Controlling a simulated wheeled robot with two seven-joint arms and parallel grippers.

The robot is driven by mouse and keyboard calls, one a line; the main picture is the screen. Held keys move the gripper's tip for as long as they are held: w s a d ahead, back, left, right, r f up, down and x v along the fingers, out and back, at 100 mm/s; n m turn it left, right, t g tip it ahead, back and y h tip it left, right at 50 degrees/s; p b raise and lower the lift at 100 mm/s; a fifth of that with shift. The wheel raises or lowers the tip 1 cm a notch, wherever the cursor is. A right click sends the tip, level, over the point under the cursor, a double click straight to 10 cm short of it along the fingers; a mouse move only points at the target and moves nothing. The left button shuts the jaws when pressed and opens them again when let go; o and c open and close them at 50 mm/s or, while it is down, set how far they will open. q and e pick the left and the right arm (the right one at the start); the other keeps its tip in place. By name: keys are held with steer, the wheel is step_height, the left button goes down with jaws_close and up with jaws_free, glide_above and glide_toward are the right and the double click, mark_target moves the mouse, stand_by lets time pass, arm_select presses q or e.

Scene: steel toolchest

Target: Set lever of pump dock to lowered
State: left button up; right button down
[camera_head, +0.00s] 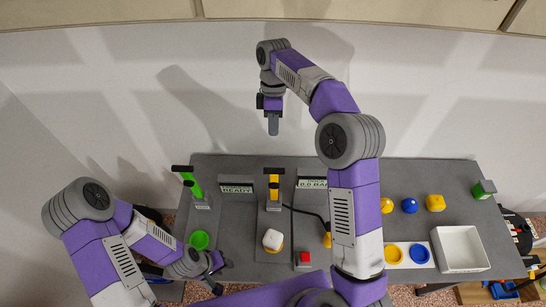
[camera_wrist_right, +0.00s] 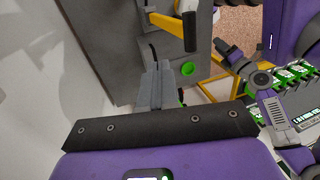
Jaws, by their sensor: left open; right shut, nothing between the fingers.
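A yellow lever (camera_head: 274,190) with a black grip stands up at the back middle of the grey table, beside a display reading "0.0 BAR" (camera_head: 312,183). The lever also shows at the top of the right wrist view (camera_wrist_right: 165,20). A green lever (camera_head: 193,184) with a black grip stands up further left, near a "READY" display (camera_head: 237,188). No label shows which belongs to the pump dock. My right gripper (camera_head: 273,125) is shut and empty, apart from the yellow lever; its fingers show in the wrist view (camera_wrist_right: 158,85). My left gripper (camera_head: 220,273) is open at the front left.
My right arm crosses the table. The wall is behind.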

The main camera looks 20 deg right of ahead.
steer(key=s+a+f, duration=0.1)
steer(key=s+f, duration=0.4)
steer(key=f, duration=0.2)
steer(key=shift+a+f, duration=0.25)
steer(key=shift+s, duration=0.1)
